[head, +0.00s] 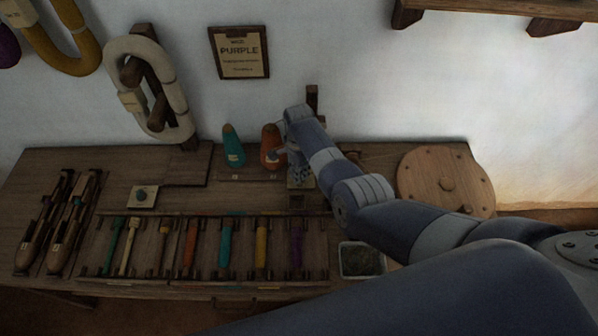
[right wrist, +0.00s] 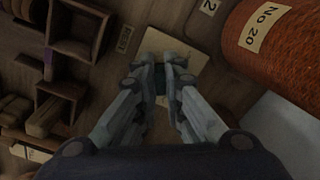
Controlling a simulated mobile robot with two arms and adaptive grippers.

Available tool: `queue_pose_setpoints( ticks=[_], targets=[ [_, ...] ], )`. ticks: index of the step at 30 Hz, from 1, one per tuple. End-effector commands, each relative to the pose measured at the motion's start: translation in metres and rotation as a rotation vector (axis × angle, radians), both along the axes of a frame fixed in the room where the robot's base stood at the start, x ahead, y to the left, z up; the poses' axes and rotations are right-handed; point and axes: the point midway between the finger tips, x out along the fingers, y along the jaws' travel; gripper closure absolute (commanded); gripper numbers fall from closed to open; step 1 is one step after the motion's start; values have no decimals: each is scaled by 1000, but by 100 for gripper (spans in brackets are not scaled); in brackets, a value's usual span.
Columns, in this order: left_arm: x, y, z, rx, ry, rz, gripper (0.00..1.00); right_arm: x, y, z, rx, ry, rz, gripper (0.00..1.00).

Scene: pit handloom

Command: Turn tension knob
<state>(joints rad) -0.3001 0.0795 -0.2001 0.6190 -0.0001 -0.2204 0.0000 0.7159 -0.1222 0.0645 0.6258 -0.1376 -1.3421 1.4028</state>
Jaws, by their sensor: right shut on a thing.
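My right gripper (head: 298,172) reaches down beside the orange cone, at the back of the bench. In the right wrist view its fingertips (right wrist: 162,72) are closed on a small dark knob (right wrist: 160,84). The knob stands over a pale plate (right wrist: 188,62) fixed to the wood. The fingers cover most of the knob, so its turn angle cannot be read. In the head view the gripper and arm hide the knob. My left gripper is not in view.
An orange cone (head: 270,148) marked No 20 in the right wrist view (right wrist: 275,40) stands close by the gripper. A teal cone (head: 232,148) is left of it. A round wooden disc (head: 425,180) and small tray (head: 362,273) lie right. Shuttles (head: 70,225) lie left.

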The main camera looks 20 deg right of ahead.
Motion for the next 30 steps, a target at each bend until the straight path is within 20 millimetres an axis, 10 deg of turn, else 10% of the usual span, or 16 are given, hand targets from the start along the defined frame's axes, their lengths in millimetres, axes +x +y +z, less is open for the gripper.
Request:
queue_pose_setpoints(
  ticks=[9, 13, 30],
  targets=[
    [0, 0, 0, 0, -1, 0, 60, 1, -1, 1, -2, -3, -5, 100],
    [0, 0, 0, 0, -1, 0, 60, 1, -1, 1, -2, -3, -4, 71],
    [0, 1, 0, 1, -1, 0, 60, 1, 0, 14, 0, -3, -3, 71]
  ],
)
